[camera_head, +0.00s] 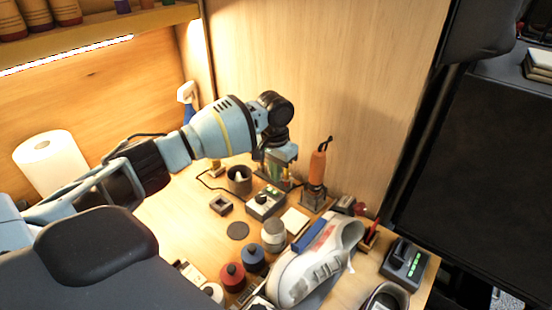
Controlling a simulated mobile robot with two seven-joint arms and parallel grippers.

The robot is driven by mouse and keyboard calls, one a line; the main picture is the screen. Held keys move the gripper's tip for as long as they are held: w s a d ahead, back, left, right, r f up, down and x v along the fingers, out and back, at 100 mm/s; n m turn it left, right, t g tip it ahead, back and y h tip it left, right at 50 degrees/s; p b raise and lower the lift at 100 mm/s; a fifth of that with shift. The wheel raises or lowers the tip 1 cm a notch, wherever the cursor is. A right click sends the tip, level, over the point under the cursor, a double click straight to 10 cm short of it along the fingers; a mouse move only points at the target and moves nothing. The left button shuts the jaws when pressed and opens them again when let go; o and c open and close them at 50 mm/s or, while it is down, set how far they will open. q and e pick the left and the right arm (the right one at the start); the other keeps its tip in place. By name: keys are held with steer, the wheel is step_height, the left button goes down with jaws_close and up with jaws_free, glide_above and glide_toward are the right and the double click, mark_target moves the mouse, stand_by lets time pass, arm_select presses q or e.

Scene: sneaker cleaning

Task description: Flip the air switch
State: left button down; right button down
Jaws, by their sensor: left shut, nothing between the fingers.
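A small grey control box (265,203) with a dark top and a pale knob or switch stands near the back of the table. It may be the air switch, but no label is readable. My left arm reaches in from the left, and its gripper (284,178) points down just behind and above the box. The gripper is shut and empty. Its fingertips are partly lost against the things behind, so I cannot tell whether it touches the box. My right gripper is not in view.
An orange-handled tool (317,167) stands in a holder to the right of the gripper. A dark cup (239,180) is to the left. A white sneaker (313,265), several jars and a black device with green lights (405,262) fill the front and right. Clear wood lies left of centre.

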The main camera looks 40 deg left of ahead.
mark_target(275, 192)
arm_select(q)
step_height(275, 192, down, 4)
steer(key=shift+f, duration=0.25)
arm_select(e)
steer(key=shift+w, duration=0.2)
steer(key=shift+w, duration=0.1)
arm_select(q)
steer(key=shift+d+f, duration=0.15)
steer(key=shift+d, duration=0.05)
steer(key=shift+f, duration=0.1)
steer(key=shift+a, duration=0.9)
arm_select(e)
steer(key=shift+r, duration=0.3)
